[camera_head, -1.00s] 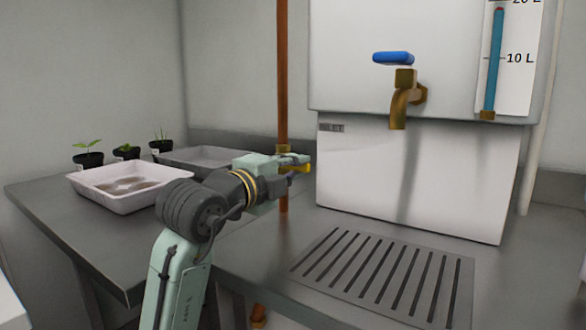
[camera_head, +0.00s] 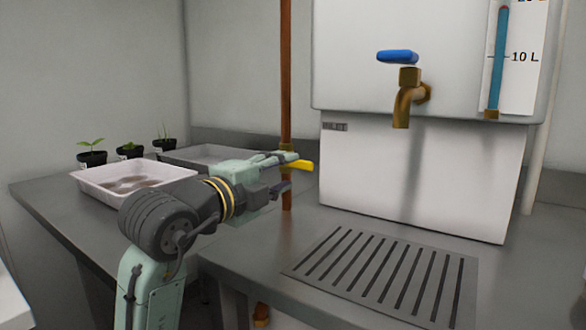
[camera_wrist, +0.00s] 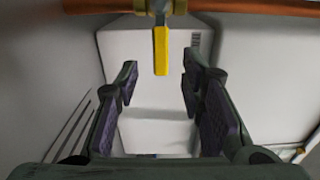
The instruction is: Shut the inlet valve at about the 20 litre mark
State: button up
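The inlet valve's yellow lever (camera_head: 300,166) sticks out from a brass fitting (camera_head: 287,149) on the upright copper pipe (camera_head: 286,70). In the wrist view the yellow lever (camera_wrist: 161,50) lies between the spread fingers of my gripper (camera_wrist: 159,80), with a gap on each side. My gripper (camera_head: 284,174) is open and empty at the pipe. The tank's sight tube (camera_head: 498,60) shows a blue column with a red top, well above the 10 L mark. The 20 L mark is cut off at the top edge, slightly above the red top.
A blue-handled brass tap (camera_head: 404,96) is on the white tank (camera_head: 350,60). A slotted drain grate (camera_head: 385,275) lies in the bench below it. A white tray (camera_head: 90,183), a grey tray (camera_head: 170,156) and potted seedlings (camera_head: 92,158) stand at the left.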

jog(key=v, duration=0.6)
jog(key=shift+s+a, duration=0.25)
jog(key=shift+r, duration=0.1)
dwell(0.9)
